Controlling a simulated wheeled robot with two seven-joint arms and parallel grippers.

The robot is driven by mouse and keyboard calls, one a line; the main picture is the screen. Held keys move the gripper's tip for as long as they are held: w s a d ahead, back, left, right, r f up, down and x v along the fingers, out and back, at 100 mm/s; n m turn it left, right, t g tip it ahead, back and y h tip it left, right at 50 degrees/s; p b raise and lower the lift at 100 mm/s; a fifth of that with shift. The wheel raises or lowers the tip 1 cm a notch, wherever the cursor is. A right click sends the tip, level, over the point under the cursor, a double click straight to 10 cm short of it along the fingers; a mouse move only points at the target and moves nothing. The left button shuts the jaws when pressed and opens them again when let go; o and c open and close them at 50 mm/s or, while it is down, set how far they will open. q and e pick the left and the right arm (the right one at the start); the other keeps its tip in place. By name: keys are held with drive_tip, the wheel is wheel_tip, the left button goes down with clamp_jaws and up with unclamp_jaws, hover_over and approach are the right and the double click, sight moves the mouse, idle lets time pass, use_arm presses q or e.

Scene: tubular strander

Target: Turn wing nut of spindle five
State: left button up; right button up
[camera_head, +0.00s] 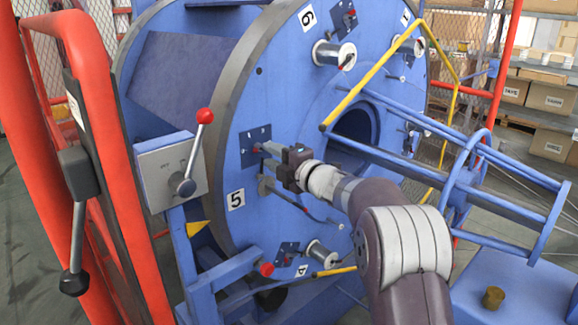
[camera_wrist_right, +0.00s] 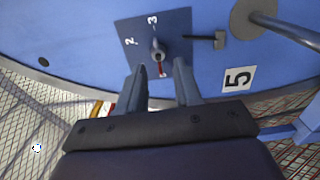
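The spindle five plate is a dark blue square (camera_head: 248,138) on the big blue disc, above the white label 5 (camera_head: 236,198). In the right wrist view the plate (camera_wrist_right: 178,22) carries the marks 2 and 3. A small grey knob-like part with a red piece, seemingly the wing nut (camera_wrist_right: 157,52), stands out from its middle. My right gripper (camera_head: 268,154) reaches the plate from the right. Its two fingers (camera_wrist_right: 159,75) are open, one on each side of the wing nut's line; contact is not visible. In the head view the fingers largely hide the nut. My left gripper is not in view.
A grey bracket (camera_wrist_right: 205,40) and a round grey part with a rod (camera_wrist_right: 262,18) sit beside the plate. A control box with a red-knobbed lever (camera_head: 204,116) and red frame (camera_head: 95,100) stand at left. A yellow bar (camera_head: 375,75) and blue cage (camera_head: 470,180) lie right.

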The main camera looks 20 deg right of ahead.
drive_tip(key=v, duration=0.9)
drive_tip(key=shift+s+b, duration=0.35)
drive_tip(key=shift+d, duration=0.15)
